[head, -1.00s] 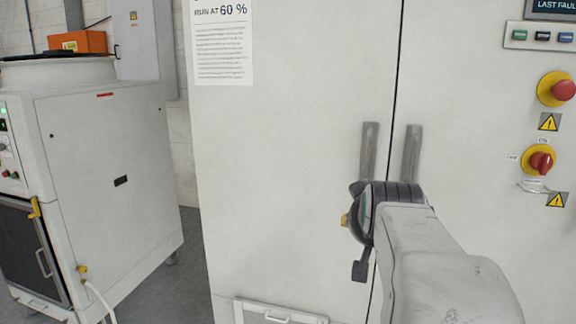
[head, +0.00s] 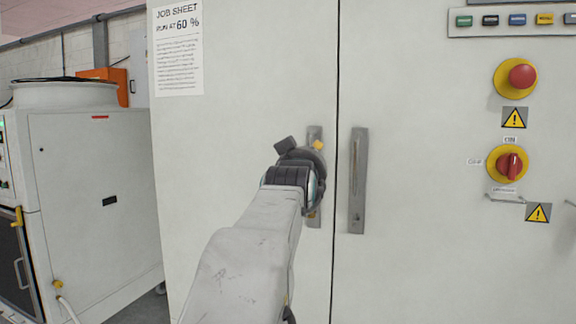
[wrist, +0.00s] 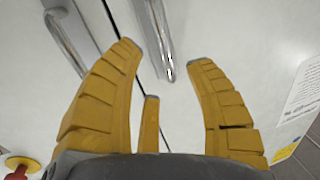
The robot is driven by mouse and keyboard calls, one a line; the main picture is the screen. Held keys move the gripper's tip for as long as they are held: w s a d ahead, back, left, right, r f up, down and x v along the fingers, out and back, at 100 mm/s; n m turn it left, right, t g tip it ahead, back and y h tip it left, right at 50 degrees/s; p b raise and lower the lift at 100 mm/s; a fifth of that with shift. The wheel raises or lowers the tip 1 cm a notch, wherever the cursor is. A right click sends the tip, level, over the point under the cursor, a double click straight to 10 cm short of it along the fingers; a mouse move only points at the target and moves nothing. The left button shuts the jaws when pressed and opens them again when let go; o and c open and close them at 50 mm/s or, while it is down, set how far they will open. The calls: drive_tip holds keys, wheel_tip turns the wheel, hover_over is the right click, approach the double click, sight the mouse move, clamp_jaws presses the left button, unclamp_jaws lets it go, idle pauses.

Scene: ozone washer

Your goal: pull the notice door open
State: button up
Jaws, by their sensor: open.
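The notice door (head: 240,120) is the left white cabinet door, with a printed job sheet (head: 179,48) at its upper left. It is shut against the right door at a dark vertical seam. Its grey upright handle (head: 314,133) is mostly hidden behind my gripper (head: 314,178) in the head view. In the wrist view this handle (wrist: 158,30) ends between the yellow fingertips of my gripper (wrist: 165,55). The fingers are open, one on each side of the handle's end. I cannot tell whether they touch it.
The right door's handle (head: 357,180) stands close beside the seam and shows in the wrist view (wrist: 72,38). A red stop button (head: 522,75) and a red switch (head: 508,164) are on the right door. A white machine (head: 90,190) stands at the left.

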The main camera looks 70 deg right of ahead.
drive_tip(key=shift+b+x, duration=0.45)
drive_tip(key=shift+x, duration=3.25)
drive_tip(key=shift+c, duration=0.3)
clamp_jaws()
